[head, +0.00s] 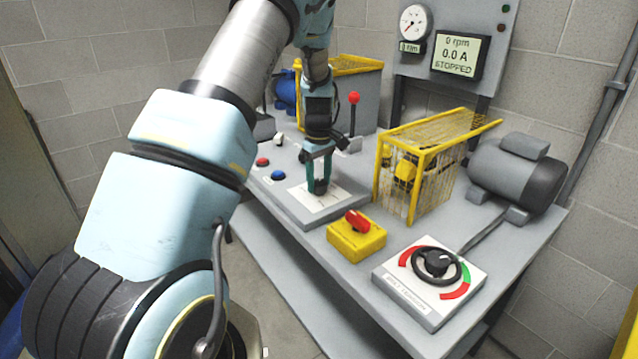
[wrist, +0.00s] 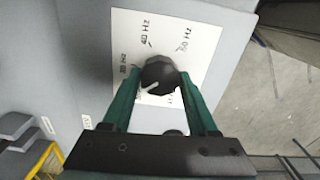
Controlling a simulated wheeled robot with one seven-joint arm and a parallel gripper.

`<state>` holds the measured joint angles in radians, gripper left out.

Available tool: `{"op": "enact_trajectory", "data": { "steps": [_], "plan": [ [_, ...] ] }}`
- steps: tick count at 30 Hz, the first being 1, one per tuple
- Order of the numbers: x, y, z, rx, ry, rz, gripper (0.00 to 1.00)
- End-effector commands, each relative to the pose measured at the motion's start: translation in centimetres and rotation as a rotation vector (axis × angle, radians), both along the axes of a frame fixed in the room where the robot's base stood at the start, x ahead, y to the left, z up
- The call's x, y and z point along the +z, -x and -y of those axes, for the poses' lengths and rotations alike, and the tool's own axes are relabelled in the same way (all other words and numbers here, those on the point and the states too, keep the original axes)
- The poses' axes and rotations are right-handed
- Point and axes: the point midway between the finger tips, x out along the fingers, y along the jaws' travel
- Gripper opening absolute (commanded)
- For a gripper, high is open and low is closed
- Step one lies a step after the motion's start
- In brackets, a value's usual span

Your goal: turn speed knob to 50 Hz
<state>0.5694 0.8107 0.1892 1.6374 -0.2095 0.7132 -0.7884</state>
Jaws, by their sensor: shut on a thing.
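The dark speed knob (wrist: 160,74) sits on a white dial plate in the wrist view. My gripper (wrist: 159,78) has its two green fingers on either side of the knob, shut on it. A short white pointer line on the knob points to the lower left of that view. Printed Hz labels surround the knob; one at upper left reads 40 Hz, and one at upper right looks like 50 Hz.
A yellow box with a red switch (head: 357,222) and a black handwheel (head: 437,263) stand right of the panel. A yellow cage (head: 415,170) is behind them. A red-knobbed lever (head: 354,100) is close behind my gripper. The display (head: 460,55) reads 0 rpm, 0.0 A, STOPPED.

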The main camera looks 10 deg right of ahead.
Motion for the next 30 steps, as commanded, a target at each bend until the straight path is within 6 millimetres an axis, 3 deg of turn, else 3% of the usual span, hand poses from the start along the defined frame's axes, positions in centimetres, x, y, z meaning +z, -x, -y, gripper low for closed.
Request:
{"op": "enact_trajectory", "data": {
  "steps": [30],
  "plan": [
    [0.07,0.01,0.02,-0.965,0.002,0.001,0.04]
  ]
}}
